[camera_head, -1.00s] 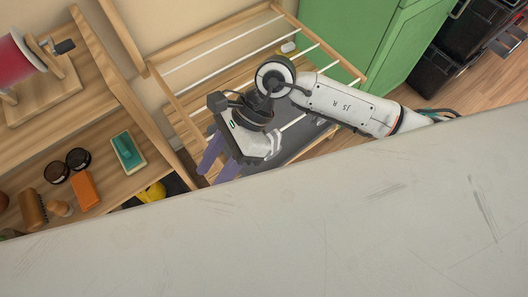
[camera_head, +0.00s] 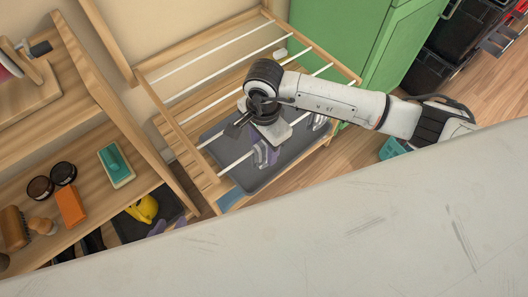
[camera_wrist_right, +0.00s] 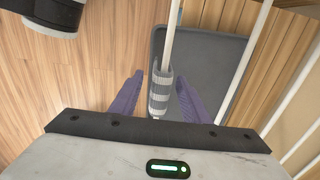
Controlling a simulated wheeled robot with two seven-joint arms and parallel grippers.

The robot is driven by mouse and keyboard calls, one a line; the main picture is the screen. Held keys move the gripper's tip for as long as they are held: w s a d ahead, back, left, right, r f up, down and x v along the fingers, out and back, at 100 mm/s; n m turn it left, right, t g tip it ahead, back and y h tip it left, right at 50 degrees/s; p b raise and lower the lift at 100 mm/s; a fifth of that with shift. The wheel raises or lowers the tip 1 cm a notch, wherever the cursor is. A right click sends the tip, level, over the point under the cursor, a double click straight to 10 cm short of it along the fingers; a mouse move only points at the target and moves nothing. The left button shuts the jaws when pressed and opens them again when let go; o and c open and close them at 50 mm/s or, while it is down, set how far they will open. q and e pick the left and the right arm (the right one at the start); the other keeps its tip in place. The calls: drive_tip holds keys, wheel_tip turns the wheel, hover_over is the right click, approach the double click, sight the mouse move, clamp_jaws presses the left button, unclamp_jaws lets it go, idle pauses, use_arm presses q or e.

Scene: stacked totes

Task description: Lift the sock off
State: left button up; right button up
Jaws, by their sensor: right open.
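A grey sock with pale stripes (camera_wrist_right: 159,92) hangs on a white rod of the wooden drying rack (camera_head: 205,65). In the right wrist view it lies between the two purple fingers of my right gripper (camera_wrist_right: 156,95), with a gap on each side. The fingers are open and hold nothing. In the head view my right gripper (camera_head: 264,154) points down at the rack's front rods. A greyish patch (camera_head: 318,122) shows on the rack to its right; I cannot tell whether it is the same sock. My left gripper is out of view.
A dark tray (camera_head: 285,160) lies under the rods. A wooden shelf at left bears an orange block (camera_head: 71,206), a green-topped brush (camera_head: 116,164) and other items. A green cabinet (camera_head: 350,40) stands behind. A pale scratched surface covers the lower head view and hides what is beneath.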

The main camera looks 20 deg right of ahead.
wheel_tip(320, 180, down, 3)
drive_tip(key=shift+c, duration=0.2)
clamp_jaws()
